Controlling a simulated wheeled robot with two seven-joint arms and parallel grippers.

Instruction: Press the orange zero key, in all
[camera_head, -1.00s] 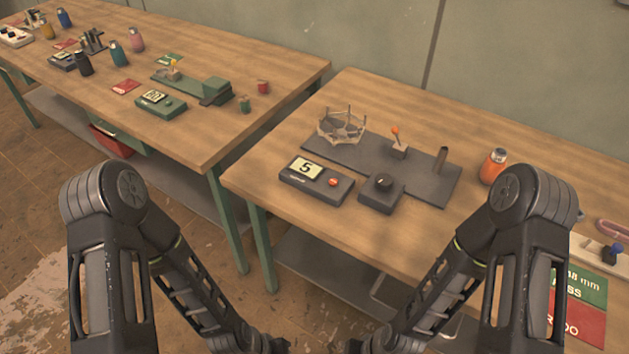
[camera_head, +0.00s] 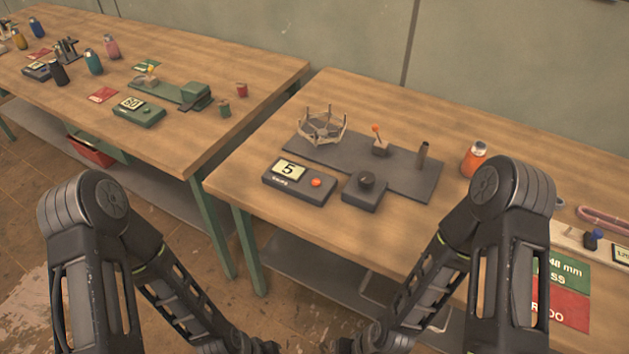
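The orange zero key (camera_head: 316,183) is a small round button on a dark grey readout box (camera_head: 300,197) on the right-hand table. The box's pale display (camera_head: 288,170) shows 5. Nothing touches the key.
Beside the box is a dark knob unit (camera_head: 366,190). Behind lies a grey plate (camera_head: 420,187) with a wire crown-shaped holder (camera_head: 322,126), an orange-tipped lever (camera_head: 378,140) and a post. An orange bottle (camera_head: 473,160) stands to the right. Another table (camera_head: 240,75) with a green readout box (camera_head: 139,112) is at left.

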